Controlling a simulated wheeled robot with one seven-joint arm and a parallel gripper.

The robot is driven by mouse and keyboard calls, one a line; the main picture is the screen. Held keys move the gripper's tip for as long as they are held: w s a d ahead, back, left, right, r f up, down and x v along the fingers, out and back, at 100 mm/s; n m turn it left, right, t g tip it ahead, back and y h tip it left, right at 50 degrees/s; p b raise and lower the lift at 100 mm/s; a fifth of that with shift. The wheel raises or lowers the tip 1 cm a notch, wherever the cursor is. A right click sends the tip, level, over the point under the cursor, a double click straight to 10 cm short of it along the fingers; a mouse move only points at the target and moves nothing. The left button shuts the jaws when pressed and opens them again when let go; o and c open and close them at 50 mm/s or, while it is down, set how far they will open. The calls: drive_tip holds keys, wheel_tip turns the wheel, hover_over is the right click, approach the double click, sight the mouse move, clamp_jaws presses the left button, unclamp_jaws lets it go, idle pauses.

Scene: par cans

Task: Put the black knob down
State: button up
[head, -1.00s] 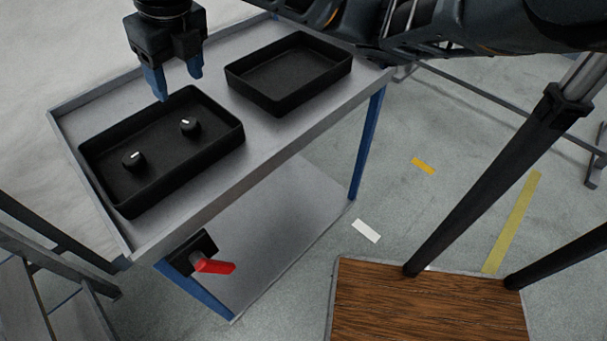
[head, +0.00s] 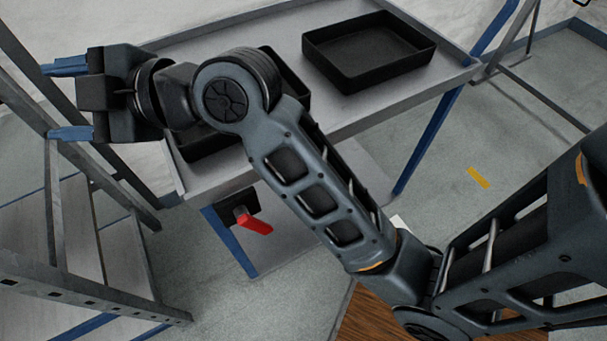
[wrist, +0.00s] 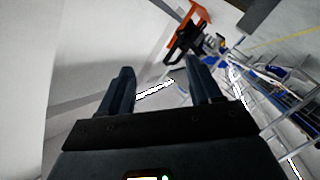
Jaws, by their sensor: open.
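My gripper (head: 67,100) is open and empty, pointing left, away from the trolley and level with the grey ladder. Its fingers also show apart with nothing between them in the wrist view (wrist: 160,88). The black knobs are not visible now. The near-left black tray (head: 205,146), where two knobs stood a second ago, is mostly hidden behind my arm. The second black tray (head: 330,72) on the trolley looks empty.
The grey trolley top (head: 285,38) carries both trays. A grey ladder (head: 50,205) stands close at the left, near my fingers. Open floor (head: 470,215) lies to the right.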

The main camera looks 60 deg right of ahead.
drive_tip(key=s+f+m+h, duration=0.6)
drive_tip(key=s+f+m, duration=0.65)
drive_tip(key=s, duration=0.55)
drive_tip(key=s+d, duration=0.3)
drive_tip(key=s, duration=0.6)
drive_tip(key=s+d, duration=0.3)
drive_tip(key=s, duration=0.6)
drive_tip(key=shift+s+d+f+g, duration=0.2)
drive_tip(key=shift+d+f+g, duration=0.05)
drive_tip(key=shift+f+g, duration=0.05)
drive_tip(key=shift+c, duration=0.5)
